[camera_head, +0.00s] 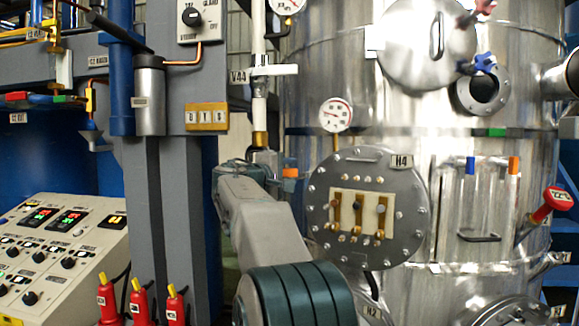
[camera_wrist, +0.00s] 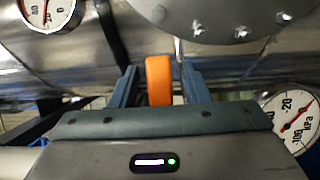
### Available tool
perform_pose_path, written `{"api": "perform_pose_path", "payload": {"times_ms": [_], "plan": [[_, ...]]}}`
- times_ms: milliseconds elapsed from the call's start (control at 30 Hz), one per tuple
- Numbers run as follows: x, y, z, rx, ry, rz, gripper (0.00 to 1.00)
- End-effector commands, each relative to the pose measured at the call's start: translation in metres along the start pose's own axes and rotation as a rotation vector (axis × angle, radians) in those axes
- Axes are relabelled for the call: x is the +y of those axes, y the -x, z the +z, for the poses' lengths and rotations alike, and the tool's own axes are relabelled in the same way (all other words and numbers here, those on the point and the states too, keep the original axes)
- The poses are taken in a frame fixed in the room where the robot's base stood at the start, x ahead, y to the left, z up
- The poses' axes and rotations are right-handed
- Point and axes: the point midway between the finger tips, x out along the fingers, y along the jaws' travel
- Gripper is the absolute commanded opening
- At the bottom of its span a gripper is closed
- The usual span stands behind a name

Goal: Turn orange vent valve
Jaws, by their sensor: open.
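The orange vent valve handle (camera_wrist: 158,80) is an upright orange block in the middle of the wrist view. My gripper (camera_wrist: 160,92) is open, with one blue-grey finger on each side of the handle. A narrow gap shows between the handle and each finger, and I see no firm contact. In the head view a small orange piece (camera_head: 290,172), which looks like the same handle, shows just right of my arm's far end. The valve's body and stem are hidden.
A round bolted flange (camera_head: 325,200) labelled H4 stands right of my arm on the steel tank (camera_head: 455,160). A pressure gauge (camera_head: 336,114) is above it. A grey column (camera_head: 170,220) stands left. In the wrist view, another gauge (camera_wrist: 292,122) is close right of my gripper.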

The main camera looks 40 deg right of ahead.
Motion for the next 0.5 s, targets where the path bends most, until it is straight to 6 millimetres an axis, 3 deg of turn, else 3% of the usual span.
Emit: {"api": "perform_pose_path", "payload": {"times_ms": [400, 500], "plan": [[-0.0008, -0.0090, -0.0001, 0.001, 0.000, 0.000, 0.42], [-0.0008, -0.0090, 0.0000, 0.001, 0.000, 0.000, 0.14]]}}
